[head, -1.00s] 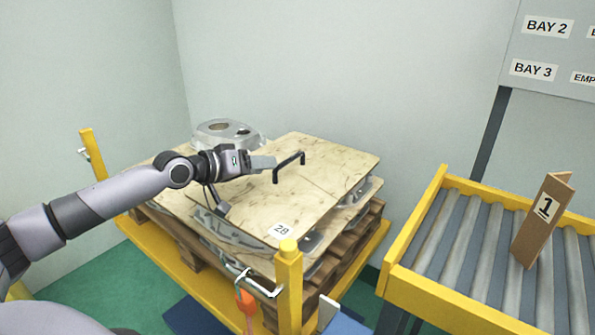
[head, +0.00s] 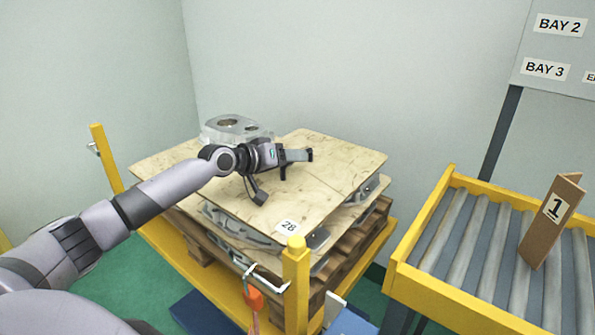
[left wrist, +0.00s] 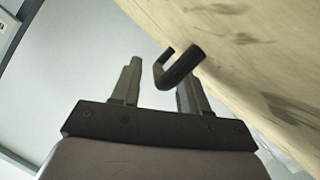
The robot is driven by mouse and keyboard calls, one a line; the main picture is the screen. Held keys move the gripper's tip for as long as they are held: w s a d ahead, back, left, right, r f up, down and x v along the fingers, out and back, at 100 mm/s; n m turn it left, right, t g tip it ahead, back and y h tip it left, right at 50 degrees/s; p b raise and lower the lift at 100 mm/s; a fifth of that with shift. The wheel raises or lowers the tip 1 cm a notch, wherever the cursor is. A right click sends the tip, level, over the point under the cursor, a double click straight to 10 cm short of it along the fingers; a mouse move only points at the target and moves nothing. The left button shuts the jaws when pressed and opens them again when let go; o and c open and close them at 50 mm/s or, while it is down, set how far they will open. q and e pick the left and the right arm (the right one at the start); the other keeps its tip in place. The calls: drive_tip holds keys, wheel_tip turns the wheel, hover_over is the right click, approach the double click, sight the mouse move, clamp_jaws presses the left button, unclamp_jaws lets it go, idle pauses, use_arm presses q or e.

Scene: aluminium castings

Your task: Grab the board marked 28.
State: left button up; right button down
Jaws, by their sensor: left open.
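The board marked 28 (head: 335,165) is a pale wooden sheet on top of a stack, with a white 28 label near its front corner. Its black handle shows clearly in the left wrist view (left wrist: 183,66); in the head view my gripper mostly hides it. My left gripper (head: 300,157) is at the handle, just above the board. In the left wrist view my gripper (left wrist: 160,85) is open, with the handle between the fingertips, nearer the right finger and partly overlapping it. I cannot tell whether they touch. My right gripper is out of view.
A silver casting (head: 236,127) sits on the stack behind my arm. The stack stands on a wooden pallet (head: 347,243) within a yellow frame with corner posts (head: 296,285). A roller conveyor (head: 478,240) with a brown sign marked 1 (head: 550,218) stands at the right.

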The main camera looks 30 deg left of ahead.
use_arm(q)
clamp_jaws()
drive_tip(key=shift+r, duration=0.2)
